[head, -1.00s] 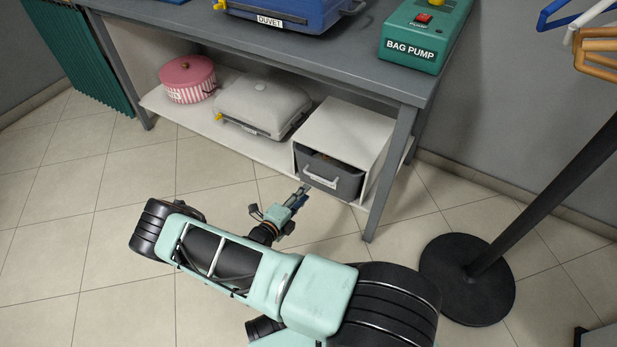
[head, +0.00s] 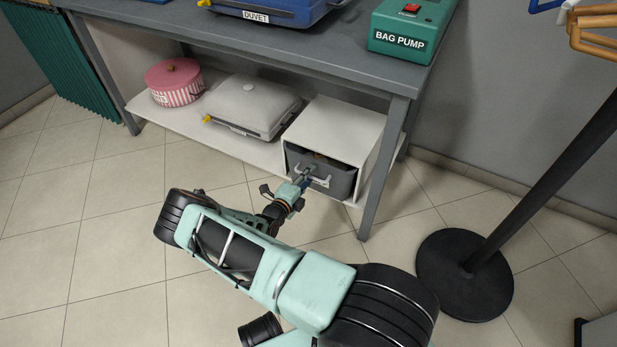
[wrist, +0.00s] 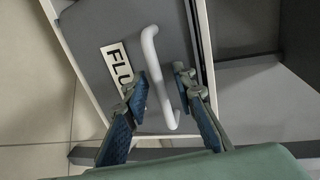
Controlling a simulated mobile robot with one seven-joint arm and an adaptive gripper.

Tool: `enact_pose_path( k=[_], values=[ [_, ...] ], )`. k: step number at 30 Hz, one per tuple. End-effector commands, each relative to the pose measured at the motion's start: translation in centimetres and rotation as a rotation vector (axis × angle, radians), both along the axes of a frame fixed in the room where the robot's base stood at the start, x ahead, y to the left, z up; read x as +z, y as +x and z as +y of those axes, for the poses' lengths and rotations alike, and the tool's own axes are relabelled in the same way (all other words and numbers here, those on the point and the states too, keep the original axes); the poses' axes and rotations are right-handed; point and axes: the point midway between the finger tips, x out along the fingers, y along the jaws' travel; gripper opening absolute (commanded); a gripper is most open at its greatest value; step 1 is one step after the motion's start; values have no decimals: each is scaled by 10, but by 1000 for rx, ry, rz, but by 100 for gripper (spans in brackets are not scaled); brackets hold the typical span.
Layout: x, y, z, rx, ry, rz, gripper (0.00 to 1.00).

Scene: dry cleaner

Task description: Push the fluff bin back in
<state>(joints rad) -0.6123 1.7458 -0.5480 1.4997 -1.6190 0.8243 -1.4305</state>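The fluff bin (head: 343,182) is a dark grey drawer-like bin with a white handle. It sits in a white open-fronted box (head: 345,125) at the right end of the low shelf, with a gap above its front. In the wrist view, the bin front (wrist: 95,30) carries a partly hidden label (wrist: 117,68) reading "FLU", and the white handle (wrist: 158,60) runs lengthwise. My gripper (wrist: 164,86) is open at the bin front. Its blue-padded fingertips are on either side of the handle; I cannot tell whether they touch it. In the head view my gripper (head: 308,178) partly covers the bin front.
A grey case (head: 250,105) and a pink striped round box (head: 175,85) stand left on the shelf. A table leg (head: 383,165) is close right of the bin. A black stand base (head: 450,285) stands farther right.

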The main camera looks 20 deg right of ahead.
Motion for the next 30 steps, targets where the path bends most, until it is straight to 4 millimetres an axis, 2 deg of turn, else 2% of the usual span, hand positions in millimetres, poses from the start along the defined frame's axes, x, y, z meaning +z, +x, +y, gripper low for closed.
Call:
enact_pose_path(
  k=[5, 12, 25, 30],
  values=[
    [0, 0, 0, 0, 0, 0, 25],
    [0, 0, 0, 0, 0, 0, 1],
    [1, -1, -1, 0, 0, 0, 0],
    [2, -8, -13, 1, -3, 2, 0]
  ],
)
